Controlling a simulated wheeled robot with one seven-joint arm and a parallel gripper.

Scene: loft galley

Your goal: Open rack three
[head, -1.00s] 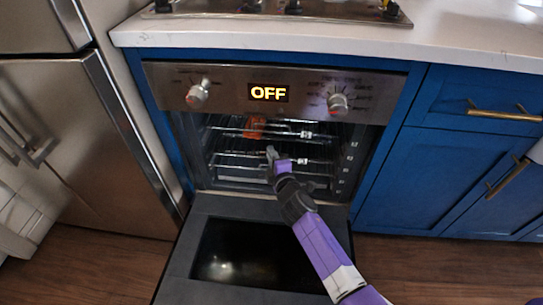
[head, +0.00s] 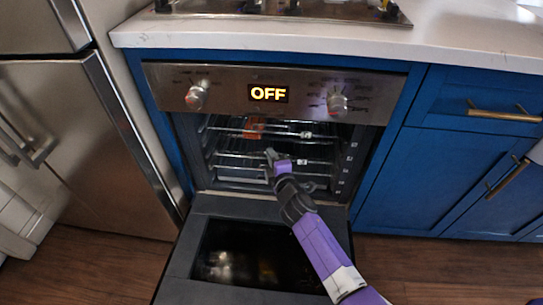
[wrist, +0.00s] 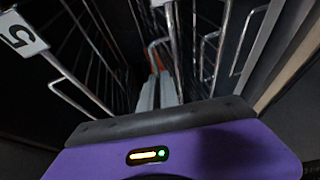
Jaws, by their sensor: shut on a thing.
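The oven (head: 225,78) stands with its door (head: 185,262) folded down. Inside are an upper wire rack (head: 222,130) and a lower wire rack (head: 232,155), each with a small white tag. The tags are too small to read in the head view. My gripper (head: 271,156) is inside the opening, shut at the lower rack's front rail. In the wrist view my pale fingers (wrist: 165,92) point inward among wires. A rack there carries a tag reading 5 (wrist: 20,34). The number of the gripped rack cannot be read.
An orange item (head: 254,128) sits at the upper rack. The lowered door lies under my arm. A steel fridge (head: 110,150) stands at left, and blue cabinets (head: 440,170) at right. The oven display (head: 268,93) reads OFF. Wooden floor shows at lower right.

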